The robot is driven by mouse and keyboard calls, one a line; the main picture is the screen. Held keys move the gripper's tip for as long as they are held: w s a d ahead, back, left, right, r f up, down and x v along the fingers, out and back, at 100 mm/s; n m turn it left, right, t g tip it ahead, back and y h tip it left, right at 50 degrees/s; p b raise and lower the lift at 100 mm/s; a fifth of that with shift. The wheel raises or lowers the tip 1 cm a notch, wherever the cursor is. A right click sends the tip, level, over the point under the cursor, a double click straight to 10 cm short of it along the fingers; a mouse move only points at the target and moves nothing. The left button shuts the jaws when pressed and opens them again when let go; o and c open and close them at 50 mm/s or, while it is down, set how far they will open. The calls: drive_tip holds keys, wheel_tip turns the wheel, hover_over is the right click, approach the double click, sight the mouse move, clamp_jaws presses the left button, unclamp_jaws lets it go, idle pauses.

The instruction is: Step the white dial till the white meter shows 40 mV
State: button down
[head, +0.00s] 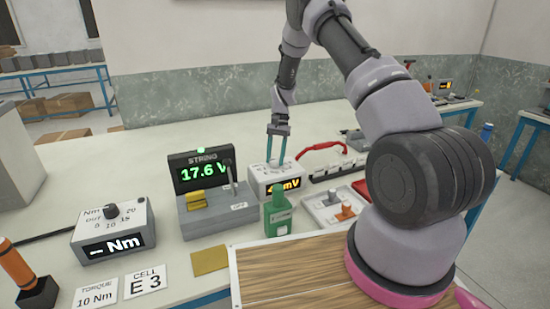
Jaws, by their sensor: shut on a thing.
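The white meter (258,184) stands near the middle of the bench, behind a green bottle. Its lit yellow display (291,186) shows "mV" on the right; the digits on the left are partly covered by the bottle's top and I cannot read them surely. My gripper (275,162) points straight down over the meter's top, its two blue-green fingers shut on the white dial. The dial is small here and mostly hidden between the fingertips, so its pointer setting cannot be told.
The green bottle (278,217) stands close before the meter. Left of it is a grey switch box (215,218) with a "17.6 V" STRING display (202,170). A torque meter (112,232) stands further left. A tray (322,205) and red cable (322,148) lie right.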

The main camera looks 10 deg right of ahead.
drive_tip(key=shift+m, duration=0.3)
drive_tip(key=shift+c, duration=1.6)
unclamp_jaws()
drive_tip(key=v, duration=1)
drive_tip(key=shift+d+r, duration=0.2)
drive_tip(key=shift+r, duration=0.15)
drive_tip(key=shift+w+r, duration=0.1)
